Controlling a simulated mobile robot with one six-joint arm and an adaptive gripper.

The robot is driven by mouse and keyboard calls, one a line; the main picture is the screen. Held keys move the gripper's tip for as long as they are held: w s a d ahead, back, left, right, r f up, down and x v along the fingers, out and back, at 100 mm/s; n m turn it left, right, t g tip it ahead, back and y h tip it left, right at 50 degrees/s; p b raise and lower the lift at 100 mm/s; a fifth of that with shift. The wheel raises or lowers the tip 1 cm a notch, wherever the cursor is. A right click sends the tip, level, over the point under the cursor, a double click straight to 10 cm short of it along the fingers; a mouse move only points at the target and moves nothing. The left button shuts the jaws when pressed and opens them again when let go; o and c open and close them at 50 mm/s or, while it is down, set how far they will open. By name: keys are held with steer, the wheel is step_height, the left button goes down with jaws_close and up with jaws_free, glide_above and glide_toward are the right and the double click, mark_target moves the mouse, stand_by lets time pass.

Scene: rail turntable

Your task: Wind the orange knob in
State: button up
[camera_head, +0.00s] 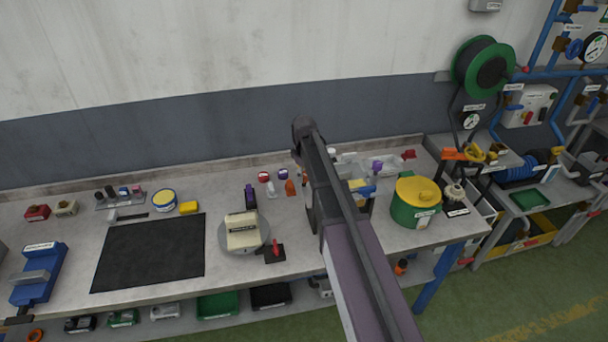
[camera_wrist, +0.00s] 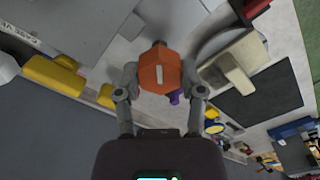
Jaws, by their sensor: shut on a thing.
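The orange knob (camera_wrist: 160,70) shows in the wrist view as a many-sided orange block with a pale bar mark on its face. My gripper (camera_wrist: 163,88) has one grey finger on each side of it and is shut on it. The knob's sides are partly hidden by the fingers, and what it is mounted on is not clear. In the head view my arm covers the gripper, and I cannot make out the held knob there.
A round turntable (camera_head: 262,240) with a cream block (camera_head: 242,225) stands left of my arm, beside a black mat (camera_head: 150,250). A green pot with a yellow lid (camera_head: 416,190) stands to the right. Small parts crowd the bench's back; a blue vise (camera_head: 38,272) is far left.

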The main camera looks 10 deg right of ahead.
steer(key=m, duration=0.5)
steer(key=shift+m, duration=0.3)
steer(key=m, duration=1)
steer(key=shift+s+m, duration=0.1)
steer(key=shift+m, duration=2.5)
steer(key=o, duration=1.1)
steer(key=shift+o, duration=0.2)
